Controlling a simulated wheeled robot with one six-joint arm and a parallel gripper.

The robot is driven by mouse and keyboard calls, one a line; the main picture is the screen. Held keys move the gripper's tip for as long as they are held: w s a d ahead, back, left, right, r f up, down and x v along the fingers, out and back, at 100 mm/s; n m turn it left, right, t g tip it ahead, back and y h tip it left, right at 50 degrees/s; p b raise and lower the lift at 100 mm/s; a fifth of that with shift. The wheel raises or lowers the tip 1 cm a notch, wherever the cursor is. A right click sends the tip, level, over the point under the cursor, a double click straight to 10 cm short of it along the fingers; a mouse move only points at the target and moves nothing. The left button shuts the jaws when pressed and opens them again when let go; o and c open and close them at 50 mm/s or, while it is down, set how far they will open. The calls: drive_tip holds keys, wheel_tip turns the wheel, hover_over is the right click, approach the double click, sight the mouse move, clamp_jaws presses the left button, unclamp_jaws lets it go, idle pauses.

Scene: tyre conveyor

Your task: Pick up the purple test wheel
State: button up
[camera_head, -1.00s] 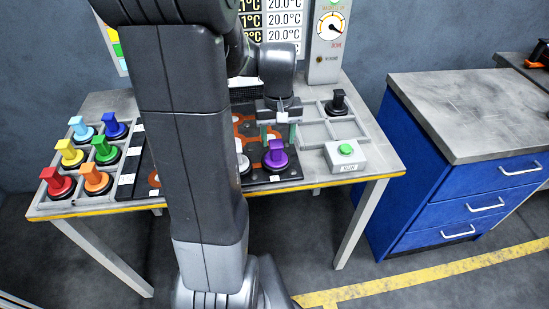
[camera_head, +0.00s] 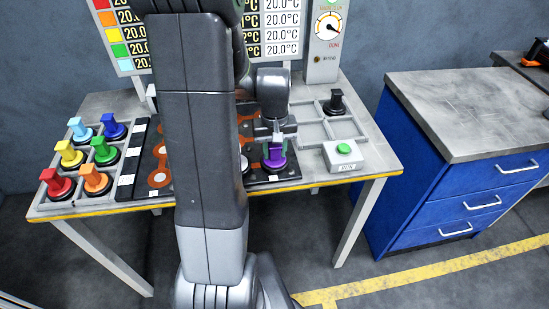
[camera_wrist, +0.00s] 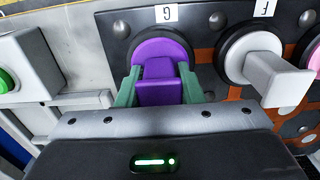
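The purple test wheel (camera_head: 276,162) sits upright at the front right of the dark board on the table. In the wrist view its purple grip (camera_wrist: 160,88) rises from a round purple base by the tag "G". My gripper (camera_head: 275,150) is lowered over it, pointing down. In the wrist view the green fingers of my gripper (camera_wrist: 161,88) stand on either side of the grip, very close to it. I cannot tell whether they press on it. The wheel still appears seated on the board.
A grey-white wheel (camera_wrist: 272,73) stands close beside the purple one, by the tag "F". A green button box (camera_head: 343,155) is to the right. A black wheel (camera_head: 336,101) stands in the grey rack behind it. Several coloured wheels fill the left rack (camera_head: 70,205).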

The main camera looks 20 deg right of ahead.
clamp_jaws()
